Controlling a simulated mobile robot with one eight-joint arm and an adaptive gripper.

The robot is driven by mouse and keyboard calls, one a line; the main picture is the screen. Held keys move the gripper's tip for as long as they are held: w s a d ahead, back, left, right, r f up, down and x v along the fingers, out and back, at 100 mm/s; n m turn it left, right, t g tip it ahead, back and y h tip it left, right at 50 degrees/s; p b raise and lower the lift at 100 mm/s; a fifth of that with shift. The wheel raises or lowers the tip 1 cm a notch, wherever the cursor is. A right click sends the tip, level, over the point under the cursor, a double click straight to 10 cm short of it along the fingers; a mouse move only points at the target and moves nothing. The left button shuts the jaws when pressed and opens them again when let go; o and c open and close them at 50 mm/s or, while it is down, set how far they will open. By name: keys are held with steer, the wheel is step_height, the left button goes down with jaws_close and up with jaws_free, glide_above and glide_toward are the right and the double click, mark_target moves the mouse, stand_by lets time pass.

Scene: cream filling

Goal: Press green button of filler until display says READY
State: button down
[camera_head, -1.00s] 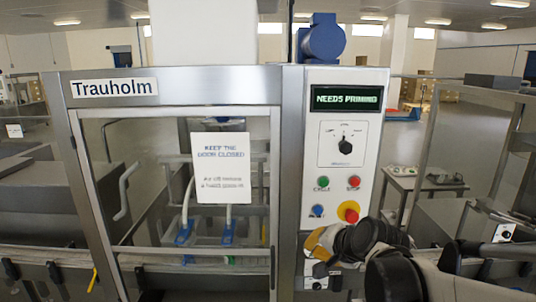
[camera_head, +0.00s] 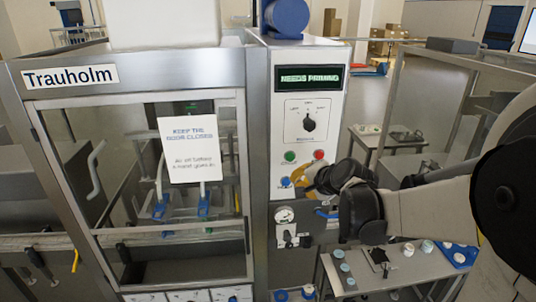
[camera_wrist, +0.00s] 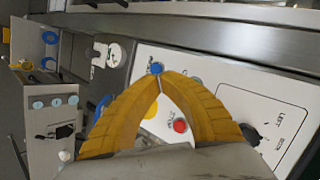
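The filler's display (camera_head: 310,78) reads NEEDS PRIMING. In the head view the green button (camera_head: 290,156) sits below the selector knob (camera_head: 309,122), left of the red button (camera_head: 318,155). The blue button (camera_head: 285,182) is below the green one. My gripper (camera_head: 296,181) is low at the panel, by the blue button, below the green button. In the wrist view its yellow fingers (camera_wrist: 158,80) meet at the tips, empty, close to the blue button (camera_wrist: 156,67). I cannot tell whether they touch it.
The red button (camera_wrist: 180,125) shows between my fingers in the wrist view. The glass door (camera_head: 140,190) with its paper sign (camera_head: 190,150) is left of the panel. A table with small cups (camera_head: 348,270) stands at lower right.

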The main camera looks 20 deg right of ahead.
steer(key=shift+w+d+b, duration=0.15)
steer(key=shift+w+d, duration=0.25)
steer(key=shift+w, duration=0.95)
steer(key=shift+w+d+b, duration=0.2)
steer(key=shift+w+d, duration=0.15)
steer(key=shift+w, duration=0.95)
steer(key=shift+w+d+b, duration=0.15)
steer(key=shift+w+d, duration=0.25)
steer(key=shift+w, duration=0.95)
steer(key=shift+w+d, duration=0.1)
steer(key=shift+w, duration=0.3)
steer(key=shift+w+d+b, duration=0.15)
steer(key=shift+w+b, duration=0.2)
steer(key=shift+w, duration=0.1)
steer(key=shift+s, duration=0.1)
steer(key=shift+s+a, duration=0.25)
steer(key=shift+s, duration=0.55)
steer(key=s, duration=0.2)
steer(key=s+a, duration=0.1)
steer(key=s, duration=0.1)
steer(key=shift+s+a, duration=0.2)
steer(key=shift+s, duration=0.2)
